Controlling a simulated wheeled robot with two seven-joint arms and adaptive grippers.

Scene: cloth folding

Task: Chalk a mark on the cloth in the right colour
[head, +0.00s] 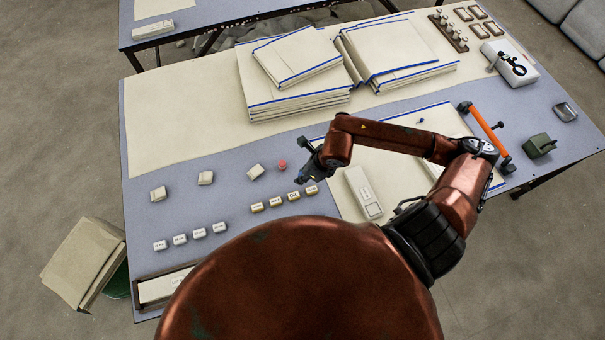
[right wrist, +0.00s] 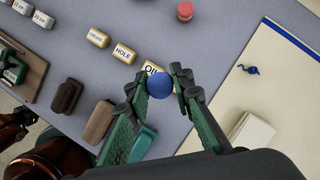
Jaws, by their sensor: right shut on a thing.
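My right gripper (head: 304,176) is shut on a round blue chalk (right wrist: 160,88), held between its fingertips in the right wrist view. It is over the grey-blue table, just beside a labelled block reading OIL (right wrist: 151,70), partly hidden by the chalk. The cream cloth (head: 385,177) with a blue edge lies flat to the right, partly under my arm. A red chalk (head: 282,164) stands on the table left of my gripper. My left gripper is out of view.
A block reading HOLE (right wrist: 124,53) stands in a row of labelled blocks, with a row of white ones (head: 198,234) to its left. A pale labelled block (head: 364,192) lies on the cloth. Folded cloth stacks (head: 290,85) fill the back. An orange-handled tool (head: 485,132) lies at right.

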